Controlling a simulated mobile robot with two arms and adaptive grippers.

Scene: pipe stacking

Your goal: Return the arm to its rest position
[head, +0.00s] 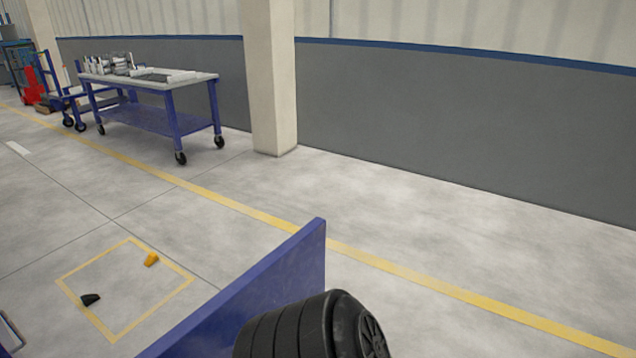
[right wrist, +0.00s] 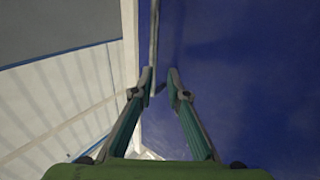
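My right gripper (right wrist: 161,82) shows in the right wrist view. Its two green and grey fingers lean toward each other, with a gap left between the tips. I see nothing held in that gap. A blue surface (right wrist: 245,85) fills the right side behind the fingers, with a thin grey edge near the tips; I cannot tell whether the fingers touch it. Neither gripper shows in the head view. No pipe can be made out close to me.
A blue panel (head: 290,262) stands close in front in the head view. A wheeled blue workbench (head: 170,85) with grey items stands at the back left, near a pillar (head: 270,80). Small yellow (head: 151,260) and black (head: 90,299) objects lie on the floor. The right floor is clear.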

